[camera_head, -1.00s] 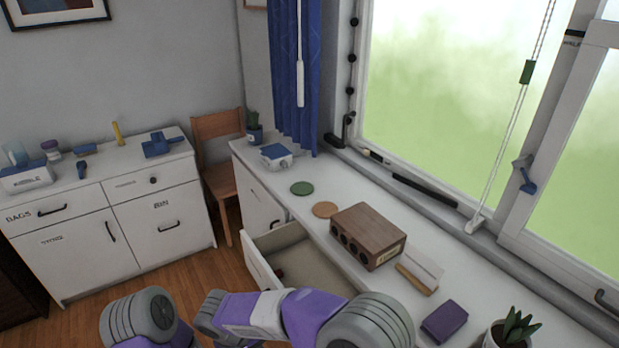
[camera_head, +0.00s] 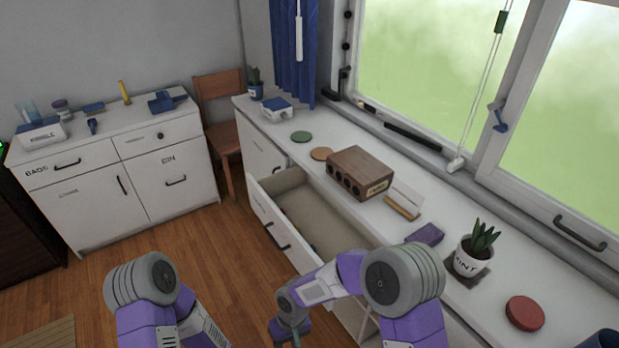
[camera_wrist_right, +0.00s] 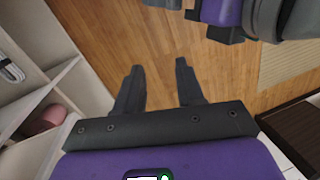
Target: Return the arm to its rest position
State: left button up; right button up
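My right arm (camera_head: 335,280) bends in front of the open drawer (camera_head: 296,211) in the head view. Its gripper is not clear in that view. In the right wrist view my right gripper (camera_wrist_right: 160,67) has its two dark fingers apart with nothing between them, above the wooden floor. My left arm (camera_head: 150,290) stands at the lower left of the head view, its gripper out of that frame. Purple and dark parts, likely of my left arm (camera_wrist_right: 222,12), show at the top of the right wrist view; any fingers there are unclear.
The white counter (camera_head: 385,235) holds a wooden box (camera_head: 360,172), a potted plant (camera_head: 474,248) and a red disc (camera_head: 524,313). White shelving (camera_wrist_right: 45,80) is close on the left in the right wrist view. Open floor (camera_head: 225,265) lies left of the drawer.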

jog(key=s+d+f+m+t+y, duration=0.1)
jog(key=s+d+f+m, duration=0.2)
jog(key=d, duration=0.5)
jog(key=s+d+f+m+t+y, duration=0.1)
jog(key=s+d+f+m, duration=0.3)
jog(key=s+d+f, duration=0.2)
jog(key=shift+d+f+m+y, duration=0.3)
jog(key=shift+d+f, duration=0.4)
jog(key=shift+d, duration=0.2)
jog(key=shift+s, duration=0.1)
